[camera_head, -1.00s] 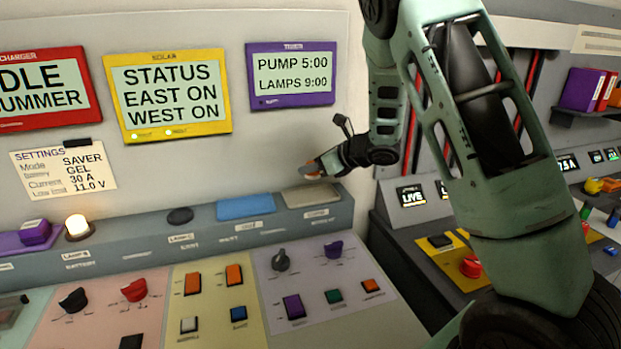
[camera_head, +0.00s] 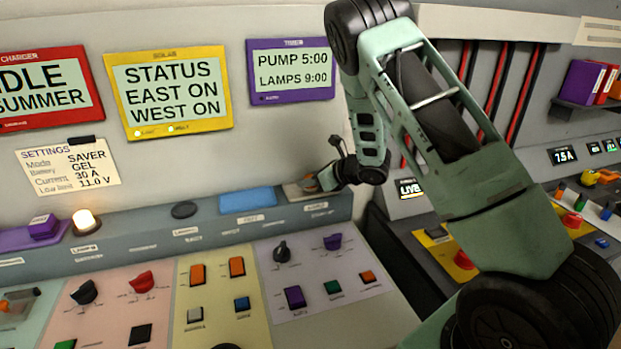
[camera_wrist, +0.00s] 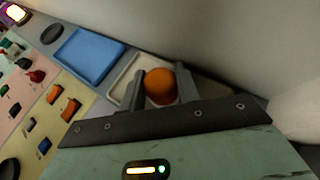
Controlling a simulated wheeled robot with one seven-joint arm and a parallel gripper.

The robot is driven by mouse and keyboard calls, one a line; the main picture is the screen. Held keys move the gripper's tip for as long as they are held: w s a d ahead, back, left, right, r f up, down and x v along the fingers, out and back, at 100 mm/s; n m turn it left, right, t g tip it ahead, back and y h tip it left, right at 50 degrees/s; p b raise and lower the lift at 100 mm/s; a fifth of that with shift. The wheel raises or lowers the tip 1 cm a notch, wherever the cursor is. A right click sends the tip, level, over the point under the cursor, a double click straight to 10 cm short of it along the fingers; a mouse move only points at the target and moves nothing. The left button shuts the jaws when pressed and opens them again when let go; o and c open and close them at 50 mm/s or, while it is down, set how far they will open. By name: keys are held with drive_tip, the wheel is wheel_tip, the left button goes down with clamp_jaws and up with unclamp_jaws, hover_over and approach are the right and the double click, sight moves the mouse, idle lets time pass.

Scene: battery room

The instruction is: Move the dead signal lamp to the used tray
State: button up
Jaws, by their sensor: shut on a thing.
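My gripper (camera_head: 319,181) is shut on a dull orange-brown lamp (camera_wrist: 160,86), which sits between the two fingers in the wrist view and is unlit. In the head view the gripper is low at the beige tray (camera_head: 292,190), at the right end of the grey ledge. The tray also shows behind the fingers in the wrist view (camera_wrist: 122,82). I cannot tell whether the lamp touches the tray floor. A blue tray (camera_head: 247,201) lies just left of it and looks empty. The tray labels are too small to read surely.
A dark round socket (camera_head: 184,210) on the ledge is empty. Knobs and switches cover the sloped panel (camera_head: 330,310) below. The wall rises close behind the trays.

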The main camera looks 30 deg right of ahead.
drive_tip(key=shift+f, duration=0.15)
drive_tip(key=o, duration=1)
drive_tip(key=shift+c, duration=0.2)
